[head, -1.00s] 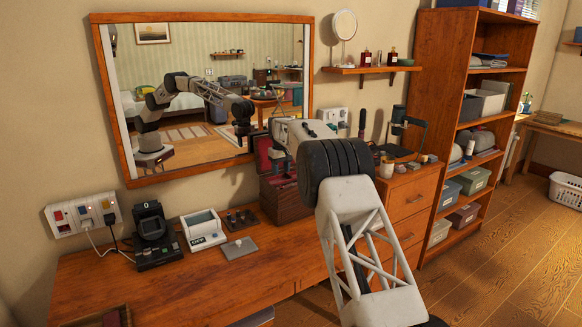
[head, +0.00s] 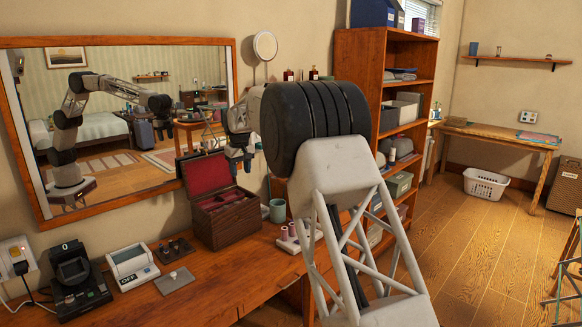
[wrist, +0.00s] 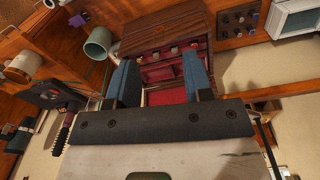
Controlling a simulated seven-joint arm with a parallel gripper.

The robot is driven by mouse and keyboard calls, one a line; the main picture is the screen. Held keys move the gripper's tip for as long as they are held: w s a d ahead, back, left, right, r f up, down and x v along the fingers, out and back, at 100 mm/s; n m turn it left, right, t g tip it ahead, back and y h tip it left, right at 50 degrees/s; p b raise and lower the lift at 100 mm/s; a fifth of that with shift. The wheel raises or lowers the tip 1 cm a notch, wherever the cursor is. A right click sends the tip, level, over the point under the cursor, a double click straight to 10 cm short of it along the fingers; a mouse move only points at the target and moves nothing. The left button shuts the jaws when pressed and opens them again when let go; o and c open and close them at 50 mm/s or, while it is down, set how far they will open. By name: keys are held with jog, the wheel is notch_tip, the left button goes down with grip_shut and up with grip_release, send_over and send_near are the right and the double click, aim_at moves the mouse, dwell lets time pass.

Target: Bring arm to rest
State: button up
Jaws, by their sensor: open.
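My arm reaches forward over the wooden dresser in the head view, its black joint and white lattice link covering part of the dresser. My gripper (head: 243,158) shows past that joint, above and right of the open jewelry box (head: 228,215). In the wrist view my gripper (wrist: 160,82) has its two blue fingers spread apart with nothing between them. The open box (wrist: 165,45), with its red lining, lies beyond the fingertips. The mirror (head: 110,190) on the wall reflects my arm.
A teal cup (head: 278,211) and pink spools (head: 290,231) stand right of the box. A card reader (head: 78,283), a white device (head: 132,266) and a small dark tray (head: 175,249) lie left. A tall bookshelf (head: 345,65) stands behind my arm.

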jog(key=s+d+r+m, duration=0.2)
jog(key=s+d+r, duration=0.7)
jog(key=s+d, duration=0.5)
jog(key=s+d+r+m+t, duration=0.1)
jog(key=s+d, duration=0.5)
jog(key=s, duration=0.3)
jog(key=s+d+r+m, duration=0.1)
jog(key=s+d+r, duration=0.1)
jog(key=s+d, duration=0.55)
jog(key=s+d+f+m, duration=0.1)
jog(key=s+d+f, duration=0.2)
jog(key=s, duration=1)
jog(key=s+d+f+m, duration=0.1)
jog(key=s+d+f, duration=0.2)
jog(key=s, duration=1)
jog(key=s+d+f+m+t, duration=0.1)
jog(key=s+d+f, duration=0.2)
jog(key=s+f, duration=0.4)
jog(key=shift+s+d, duration=0.35)
jog(key=shift+s, duration=3)
